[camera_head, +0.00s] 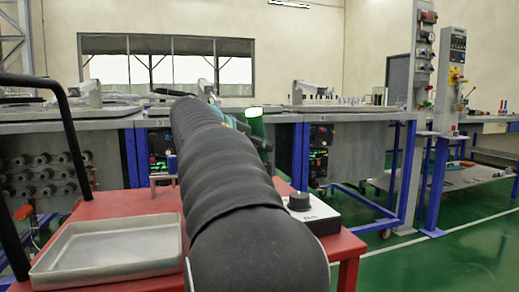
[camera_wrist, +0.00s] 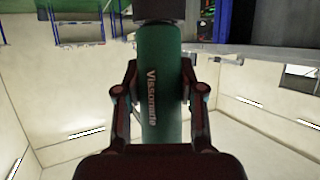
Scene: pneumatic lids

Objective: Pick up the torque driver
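The torque driver (camera_wrist: 161,112) is a green cylinder with white lettering and a dark block at its upper end in the wrist view. My gripper (camera_wrist: 160,84) has one finger on each side of its body, and both fingers appear to touch it. The wrist picture is upside down, with ceiling lights at the bottom, and no support shows against the driver. In the head view my dark arm covers the middle, and the gripper and driver are mostly hidden behind it.
A red cart (camera_head: 100,214) carries an empty grey metal tray (camera_head: 115,247) at left and a white box with a black knob (camera_head: 299,201) at right. A black handle bar (camera_head: 72,130) rises at left. Grey workbenches (camera_head: 358,120) with blue legs stand behind. Green floor is open at right.

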